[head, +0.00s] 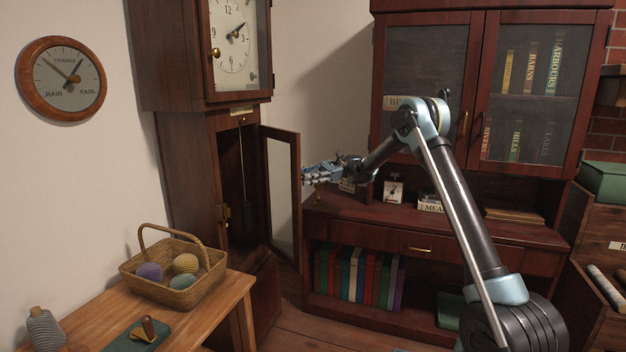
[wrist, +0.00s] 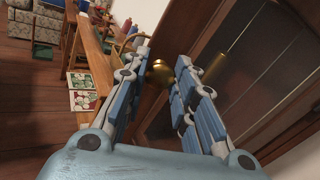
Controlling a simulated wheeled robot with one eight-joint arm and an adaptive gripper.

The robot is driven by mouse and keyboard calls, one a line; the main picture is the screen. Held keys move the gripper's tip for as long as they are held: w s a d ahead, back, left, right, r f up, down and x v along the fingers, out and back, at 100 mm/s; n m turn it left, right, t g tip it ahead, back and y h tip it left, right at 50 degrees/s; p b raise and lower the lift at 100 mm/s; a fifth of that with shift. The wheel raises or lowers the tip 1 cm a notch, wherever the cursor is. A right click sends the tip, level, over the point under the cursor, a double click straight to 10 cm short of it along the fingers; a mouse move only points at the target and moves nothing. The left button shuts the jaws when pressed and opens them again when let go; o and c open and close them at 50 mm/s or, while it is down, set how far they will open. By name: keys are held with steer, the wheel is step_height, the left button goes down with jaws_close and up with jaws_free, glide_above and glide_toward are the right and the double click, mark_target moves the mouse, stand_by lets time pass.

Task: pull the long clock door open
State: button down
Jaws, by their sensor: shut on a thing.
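The tall clock (head: 185,150) stands at the left in the head view. Its long glazed door (head: 296,165) stands swung out to the right, showing the dark case and pendulum (head: 243,205). My gripper (head: 306,174) is at the door's free edge, about mid-height. In the wrist view, my gripper (wrist: 162,82) has its fingers either side of a brass handle (wrist: 184,70) by the door's glass panel (wrist: 212,55). It is shut on this handle, though the exact contact is partly hidden by the fingers.
A wooden table (head: 100,325) with a wicker basket (head: 180,290) of yarn balls stands in front of the clock. A red-brown cabinet (head: 440,235) with books stands behind and right of the door. A round wall dial (head: 60,78) hangs at left.

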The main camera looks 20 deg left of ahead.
steer(key=shift+w+r, duration=0.15)
steer(key=shift+w, duration=0.05)
steer(key=c, duration=1.3)
jaws_free()
steer(key=shift+a, duration=0.1)
steer(key=shift+s, duration=0.1)
step_height(320, 180, up, 10)
